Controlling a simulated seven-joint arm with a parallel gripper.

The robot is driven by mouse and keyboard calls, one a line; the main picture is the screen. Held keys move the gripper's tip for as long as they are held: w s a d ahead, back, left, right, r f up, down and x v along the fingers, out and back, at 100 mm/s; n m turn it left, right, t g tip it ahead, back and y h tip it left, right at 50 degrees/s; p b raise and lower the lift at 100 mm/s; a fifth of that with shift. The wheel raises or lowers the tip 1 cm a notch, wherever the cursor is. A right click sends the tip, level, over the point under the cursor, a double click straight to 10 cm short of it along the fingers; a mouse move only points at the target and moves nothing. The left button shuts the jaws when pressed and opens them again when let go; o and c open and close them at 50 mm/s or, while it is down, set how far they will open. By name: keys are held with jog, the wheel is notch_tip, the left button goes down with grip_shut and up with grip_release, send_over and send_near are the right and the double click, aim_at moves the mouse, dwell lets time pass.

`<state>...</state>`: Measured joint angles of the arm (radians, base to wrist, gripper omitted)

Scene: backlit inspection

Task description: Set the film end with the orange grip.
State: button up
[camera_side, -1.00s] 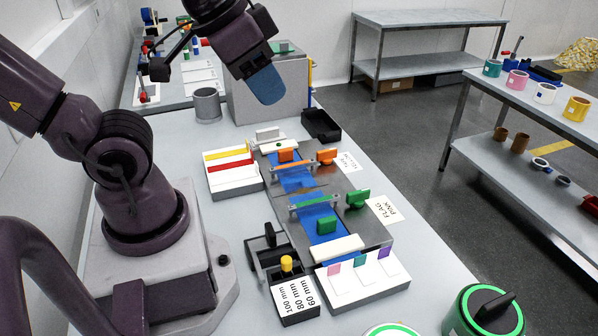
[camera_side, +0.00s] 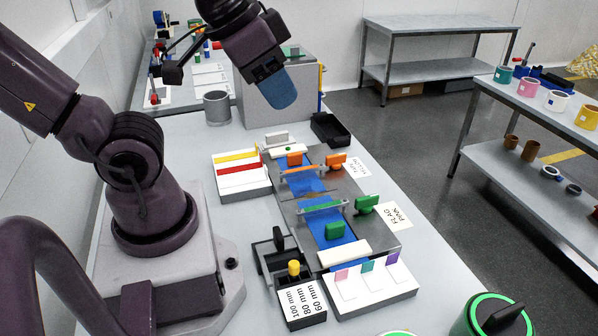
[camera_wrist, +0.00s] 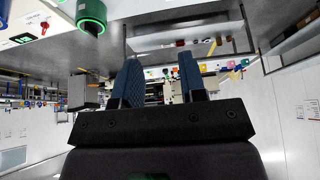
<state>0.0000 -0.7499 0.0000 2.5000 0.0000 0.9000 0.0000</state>
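Blue film (camera_side: 306,182) lies along a grey plate (camera_side: 345,190), with a break in it between the two cross bars. A small orange block (camera_side: 295,159) sits on the film's far end; an orange knob (camera_side: 337,160) stands at the right end of the far bar. A green block (camera_side: 335,230) sits on the near end; a green knob (camera_side: 366,203) is by the near bar. My gripper (camera_side: 281,90) is raised beyond the plate's far end, in front of the grey box. In the wrist view its two blue fingers (camera_wrist: 161,82) stand apart with nothing held between them.
A white tray with yellow and red strips (camera_side: 238,182) is left of the plate. A tray with coloured tabs (camera_side: 368,292) and a black holder with gauge labels (camera_side: 297,303) are at the near end. A black bin (camera_side: 326,128) and grey cup (camera_side: 217,108) stand behind.

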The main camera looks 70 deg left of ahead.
jog(key=c, duration=0.3)
jog(key=a+f+g, duration=0.1)
jog(key=f, duration=0.1)
jog(key=w+f+n+g, duration=0.1)
jog(key=f, duration=0.2)
jog(key=w+a+f+g, duration=0.1)
jog(key=f, duration=0.2)
jog(key=shift+a, duration=0.35)
grip_shut()
jog(key=t+y, duration=0.2)
jog(key=y, duration=0.4)
send_near(299, 165)
jog(key=x, duration=0.5)
jog(key=shift+a+f, duration=0.1)
